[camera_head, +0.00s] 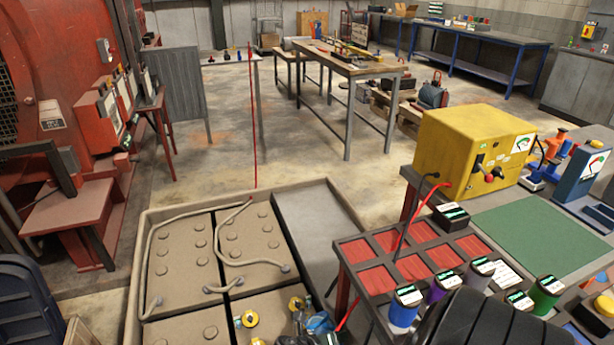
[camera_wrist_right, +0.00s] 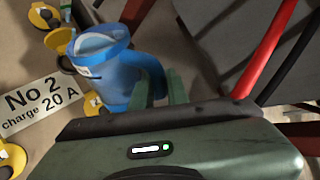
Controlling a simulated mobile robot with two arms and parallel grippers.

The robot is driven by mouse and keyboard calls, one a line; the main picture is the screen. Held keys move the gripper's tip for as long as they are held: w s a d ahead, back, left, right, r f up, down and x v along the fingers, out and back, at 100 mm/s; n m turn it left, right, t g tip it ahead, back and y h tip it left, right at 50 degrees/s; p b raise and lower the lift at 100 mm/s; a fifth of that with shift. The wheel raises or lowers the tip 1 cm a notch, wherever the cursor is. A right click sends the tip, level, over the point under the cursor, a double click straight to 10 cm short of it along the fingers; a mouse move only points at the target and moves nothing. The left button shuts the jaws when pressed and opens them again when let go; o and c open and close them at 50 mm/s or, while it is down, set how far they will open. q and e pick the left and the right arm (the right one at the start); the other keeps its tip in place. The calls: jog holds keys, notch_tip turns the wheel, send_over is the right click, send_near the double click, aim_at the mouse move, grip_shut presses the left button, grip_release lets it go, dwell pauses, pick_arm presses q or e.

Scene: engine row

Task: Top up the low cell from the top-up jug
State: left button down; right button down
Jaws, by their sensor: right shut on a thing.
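The blue top-up jug (camera_wrist_right: 103,72) is held at its handle side by my right gripper (camera_wrist_right: 160,92), whose green fingers are closed there. Its open mouth shows at the top in the right wrist view; I cannot tell its exact tilt. The jug also shows at the bottom of the head view (camera_head: 320,323), above the near part of the battery (camera_head: 175,267). Which cell is low I cannot tell. My left gripper is not in view.
A plate reading "No 2 charge 20 A" (camera_wrist_right: 42,106) lies left of the jug. A red-trayed bench (camera_head: 368,280) with coloured pots stands to the right, with a yellow charger box (camera_head: 455,150). Red and black cables (camera_wrist_right: 262,50) run close to my right gripper.

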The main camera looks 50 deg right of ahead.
jog(key=shift+w+r+p, duration=0.25)
jog(key=shift+r+p, duration=0.25)
jog(key=shift+p, duration=0.35)
dwell(0.4)
jog(key=shift+s+f+b, duration=0.2)
jog(key=shift+f+b, duration=0.55)
jog(key=shift+b, duration=0.15)
jog(key=shift+s+r, duration=0.1)
jog(key=shift+s, duration=0.4)
jog(key=shift+s+a+m+t+p, duration=0.1)
jog(key=shift+m+t+p, duration=0.2)
jog(key=shift+m+t, duration=0.3)
jog(key=shift+s+f, duration=0.1)
jog(key=shift+f, duration=0.1)
